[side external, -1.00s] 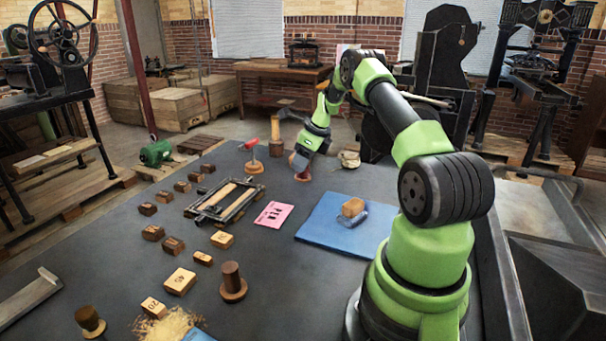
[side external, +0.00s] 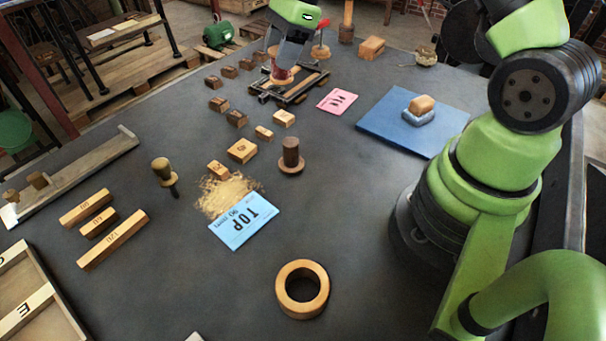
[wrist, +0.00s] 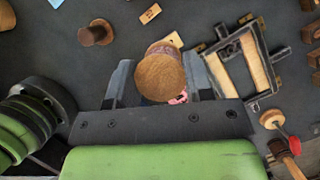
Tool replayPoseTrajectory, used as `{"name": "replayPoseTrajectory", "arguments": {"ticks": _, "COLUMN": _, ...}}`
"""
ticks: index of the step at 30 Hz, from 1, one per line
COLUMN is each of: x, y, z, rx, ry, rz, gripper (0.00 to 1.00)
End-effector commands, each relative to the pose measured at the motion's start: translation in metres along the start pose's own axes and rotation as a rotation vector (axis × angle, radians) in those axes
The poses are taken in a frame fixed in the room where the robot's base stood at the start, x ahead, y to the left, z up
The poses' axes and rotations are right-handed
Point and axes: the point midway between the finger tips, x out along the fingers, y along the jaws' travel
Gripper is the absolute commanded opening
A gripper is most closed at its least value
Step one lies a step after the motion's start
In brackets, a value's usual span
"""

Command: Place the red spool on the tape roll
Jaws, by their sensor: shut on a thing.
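The red spool (side external: 279,76) is between the fingers of my gripper (side external: 285,62), which is shut on it. In the side view it hangs over the far part of the metal frame, its height above it hard to judge. In the wrist view the spool (wrist: 160,76) shows its round brown end, between the two grey fingers of my gripper (wrist: 158,88). The tape roll (side external: 303,312), a tan ring with an open hole, lies flat on the near table in the side view, far from my gripper.
A dark brown spool-like piece (side external: 290,157) stands upright mid-table. A blue mat (side external: 385,137) bears a block. The table around the tape roll is clear.

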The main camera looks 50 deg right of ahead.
Motion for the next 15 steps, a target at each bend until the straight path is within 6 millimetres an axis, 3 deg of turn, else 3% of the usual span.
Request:
{"name": "replayPoseTrajectory", "arguments": {"ticks": 1, "x": 0.008, "y": 0.018, "z": 0.025, "rx": -0.108, "ry": 0.0, "rz": 0.046, "gripper": 0.24}}
{"name": "replayPoseTrajectory", "arguments": {"ticks": 6, "x": 0.029, "y": 0.088, "z": 0.09, "rx": -0.476, "ry": 0.001, "rz": 0.2, "gripper": 0.24}}
{"name": "replayPoseTrajectory", "arguments": {"ticks": 10, "x": 0.039, "y": 0.154, "z": 0.124, "rx": -0.773, "ry": 0.001, "rz": 0.324, "gripper": 0.24}}
{"name": "replayPoseTrajectory", "arguments": {"ticks": 15, "x": 0.042, "y": 0.241, "z": 0.144, "rx": -1.155, "ry": 0.002, "rz": 0.482, "gripper": 0.24}}
